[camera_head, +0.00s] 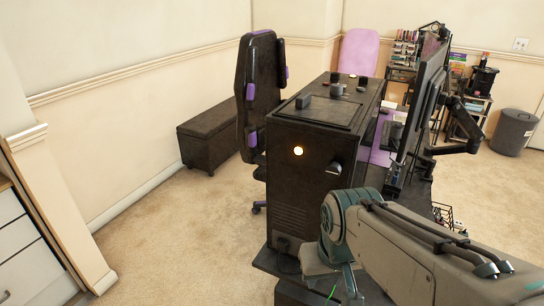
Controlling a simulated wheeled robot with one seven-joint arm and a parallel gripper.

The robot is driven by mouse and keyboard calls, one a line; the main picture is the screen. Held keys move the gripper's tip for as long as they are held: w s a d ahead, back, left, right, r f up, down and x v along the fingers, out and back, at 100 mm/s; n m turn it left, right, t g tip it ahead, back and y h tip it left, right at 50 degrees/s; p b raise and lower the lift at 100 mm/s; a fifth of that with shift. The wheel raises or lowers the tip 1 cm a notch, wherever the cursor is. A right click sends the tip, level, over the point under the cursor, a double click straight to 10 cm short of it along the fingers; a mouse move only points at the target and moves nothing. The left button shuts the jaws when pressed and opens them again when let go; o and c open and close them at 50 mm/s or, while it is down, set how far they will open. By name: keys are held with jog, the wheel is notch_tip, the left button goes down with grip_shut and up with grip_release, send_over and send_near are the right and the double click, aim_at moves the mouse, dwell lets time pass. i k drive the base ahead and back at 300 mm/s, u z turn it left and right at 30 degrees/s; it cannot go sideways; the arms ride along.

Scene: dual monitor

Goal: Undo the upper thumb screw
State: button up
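A tall dark case (298,190) stands in the middle of the room with its narrow end panel facing me. I cannot tell for certain which of these, if either, is the upper thumb screw. My arm reaches in from the lower right, its teal joint in front of the panel's lower right. The end of my arm points down there, below both parts and apart from them. My gripper's fingers cannot be made out clearly.
Small items lie on the case's top. Monitors (426,85) on a dark arm stand at the right over a desk. A dark and purple chair (258,95) and a low dark chest (207,137) are at the left. Open carpet (180,240) lies left of the case.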

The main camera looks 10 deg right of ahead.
aim_at(333, 169)
jog(key=u, duration=0.55)
jog(key=k, duration=0.45)
jog(key=z, duration=0.7)
jog(key=k, duration=0.5)
jog(key=z, duration=1.05)
jog(key=i, duration=1)
jog(key=u, duration=1.85)
